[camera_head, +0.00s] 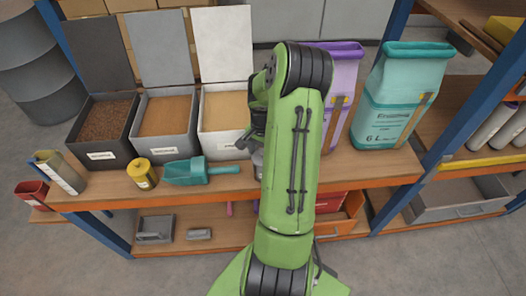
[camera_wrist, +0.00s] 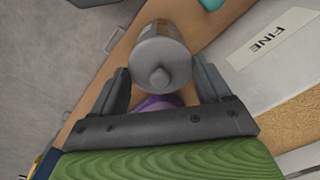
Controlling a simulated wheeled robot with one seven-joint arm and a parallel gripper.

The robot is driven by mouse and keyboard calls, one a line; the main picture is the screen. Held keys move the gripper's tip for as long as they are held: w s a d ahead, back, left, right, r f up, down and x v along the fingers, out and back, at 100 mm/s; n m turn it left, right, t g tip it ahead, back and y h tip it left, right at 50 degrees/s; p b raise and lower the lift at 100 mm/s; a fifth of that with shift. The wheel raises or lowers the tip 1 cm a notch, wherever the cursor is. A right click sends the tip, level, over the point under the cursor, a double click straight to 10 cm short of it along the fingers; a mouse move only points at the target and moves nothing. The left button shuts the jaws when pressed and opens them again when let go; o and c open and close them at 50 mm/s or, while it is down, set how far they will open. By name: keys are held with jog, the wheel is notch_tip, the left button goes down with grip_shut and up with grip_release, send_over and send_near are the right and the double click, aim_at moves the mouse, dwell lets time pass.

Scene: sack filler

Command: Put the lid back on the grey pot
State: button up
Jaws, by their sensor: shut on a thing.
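In the wrist view, the grey lid (camera_wrist: 175,72) with its small round knob lies between the two fingers of my gripper (camera_wrist: 160,68). My gripper is shut on the lid, with a finger at either side of its rim. The grey body of the pot (camera_wrist: 161,30) shows beyond the lid, lined up with it. I cannot tell whether the lid is touching the pot or held just above it. In the head view, my arm hides most of the pot and gripper; only a sliver of grey (camera_head: 257,162) shows beside the arm.
Three open bins (camera_head: 167,125) of grain stand left of my arm on the wooden bench (camera_head: 330,176). A teal scoop (camera_head: 195,170), a yellow tin (camera_head: 142,173) and a tall box (camera_head: 62,172) line the front edge. Purple (camera_head: 342,85) and teal (camera_head: 395,100) sacks stand to the right.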

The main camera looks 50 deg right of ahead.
jog(key=o, duration=1)
jog(key=shift+c, duration=0.2)
jog(key=shift+r+p, duration=2.8)
jog(key=shift+r, duration=0.75)
jog(key=shift+f, duration=0.1)
grip_shut()
